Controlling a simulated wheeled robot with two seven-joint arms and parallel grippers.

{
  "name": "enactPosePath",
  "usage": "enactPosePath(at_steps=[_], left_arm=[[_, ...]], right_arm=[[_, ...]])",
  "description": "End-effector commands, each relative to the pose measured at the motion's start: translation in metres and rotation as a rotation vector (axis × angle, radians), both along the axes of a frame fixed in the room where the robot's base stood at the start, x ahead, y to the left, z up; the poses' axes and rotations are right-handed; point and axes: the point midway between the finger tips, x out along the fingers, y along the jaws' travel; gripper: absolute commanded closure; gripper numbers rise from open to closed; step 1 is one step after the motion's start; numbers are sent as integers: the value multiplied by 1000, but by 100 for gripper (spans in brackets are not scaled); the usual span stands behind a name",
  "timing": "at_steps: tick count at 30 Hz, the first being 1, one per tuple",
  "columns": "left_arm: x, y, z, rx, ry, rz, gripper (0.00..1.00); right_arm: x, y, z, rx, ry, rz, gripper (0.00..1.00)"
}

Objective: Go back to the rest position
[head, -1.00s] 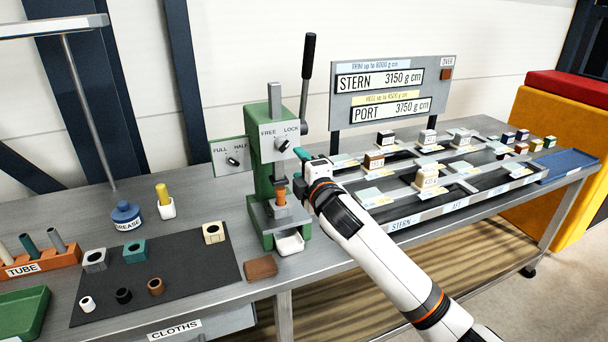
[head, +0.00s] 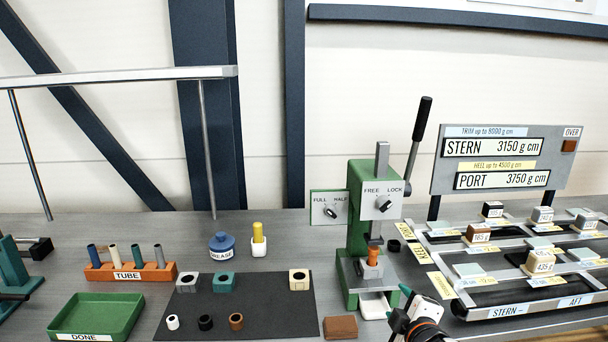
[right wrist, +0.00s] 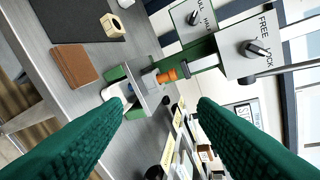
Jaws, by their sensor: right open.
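My right gripper (head: 401,303) is at the lower edge of the head view, just right of the green press (head: 361,215). In the right wrist view its two green fingers (right wrist: 161,104) are spread with nothing between them. The press base and an orange cylinder (right wrist: 166,76) lie beyond the fingertips in that view. The orange cylinder also shows upright under the press ram in the head view (head: 373,256). My left gripper is not in view.
The press lever (head: 422,118) stands up behind my right gripper. A tray of weights (head: 470,300) is to the right. A brown block (head: 340,327), a dark mat (head: 262,310), a tube rack (head: 130,272) and a green DONE tray (head: 97,318) are to the left.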

Motion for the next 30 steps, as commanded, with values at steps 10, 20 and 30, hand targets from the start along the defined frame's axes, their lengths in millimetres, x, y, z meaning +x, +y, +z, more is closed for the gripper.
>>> enactPosePath(at_steps=[10,20,30], left_arm=[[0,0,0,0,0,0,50],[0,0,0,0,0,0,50],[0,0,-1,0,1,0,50]], right_arm=[[-185,10,-137,509,543,-356,47],[-291,9,-167,690,789,-624,47],[-319,10,-218,734,890,-746,47]])
